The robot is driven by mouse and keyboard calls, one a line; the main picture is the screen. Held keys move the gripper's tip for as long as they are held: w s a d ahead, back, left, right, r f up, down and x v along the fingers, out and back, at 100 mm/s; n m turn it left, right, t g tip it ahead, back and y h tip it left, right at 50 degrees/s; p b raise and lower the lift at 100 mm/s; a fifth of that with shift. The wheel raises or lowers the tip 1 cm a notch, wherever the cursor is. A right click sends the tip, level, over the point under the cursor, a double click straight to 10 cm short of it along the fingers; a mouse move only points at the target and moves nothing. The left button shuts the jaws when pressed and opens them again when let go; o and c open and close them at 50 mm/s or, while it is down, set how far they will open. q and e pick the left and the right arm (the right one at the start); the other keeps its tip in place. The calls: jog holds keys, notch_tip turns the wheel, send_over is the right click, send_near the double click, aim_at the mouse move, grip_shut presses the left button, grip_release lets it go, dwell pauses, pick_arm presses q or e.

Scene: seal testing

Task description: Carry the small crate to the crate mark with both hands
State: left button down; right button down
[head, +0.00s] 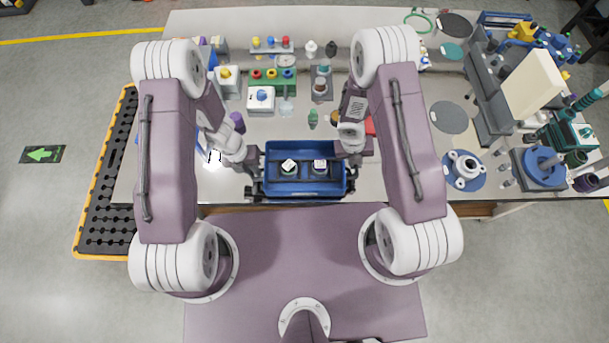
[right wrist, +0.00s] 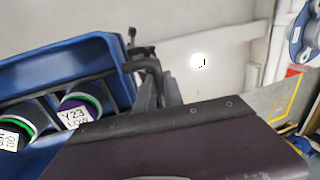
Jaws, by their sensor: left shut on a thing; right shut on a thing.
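The small blue crate (head: 303,188) is in the lower middle of the head view, at the table's front edge. Two labelled canisters stand inside it, a left one (head: 289,165) and a right one (head: 320,164). My left gripper (head: 257,180) is shut on the crate's left side. My right gripper (head: 352,177) is shut on its right side. In the right wrist view the crate's blue wall (right wrist: 118,86) and a purple canister labelled Y23 (right wrist: 75,108) show close up. I cannot make out the crate mark. Whether the crate touches the table is unclear.
Behind the crate, the table holds a green rack (head: 272,82), a white box with a blue knob (head: 261,99) and small bottles. A grey disc (head: 449,117) and a white flanged part (head: 465,170) are at right. A black perforated platform (head: 100,200) stands at left.

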pick_arm(q)
jog(key=shift+f+b, duration=0.35)
jog(key=shift+f, duration=0.3)
pick_arm(e)
jog(key=shift+f, duration=0.65)
pick_arm(q)
jog(key=c, duration=1.8)
grip_release()
pick_arm(e)
jog(key=c, duration=1.8)
grip_release()
pick_arm(q)
jog(key=o, duration=0.3)
pick_arm(e)
jog(key=o, duration=0.3)
pick_arm(q)
jog(key=shift+o, duration=0.2)
pick_arm(e)
jog(key=shift+o, duration=0.2)
pick_arm(q)
jog(key=shift+r, duration=0.15)
notch_tip(320, 180, up, 8)
jog(key=a, duration=0.1)
jog(key=shift+a, duration=0.2)
jog(key=o, duration=1.5)
jog(key=shift+c, duration=0.2)
pick_arm(e)
jog(key=v, duration=1.2)
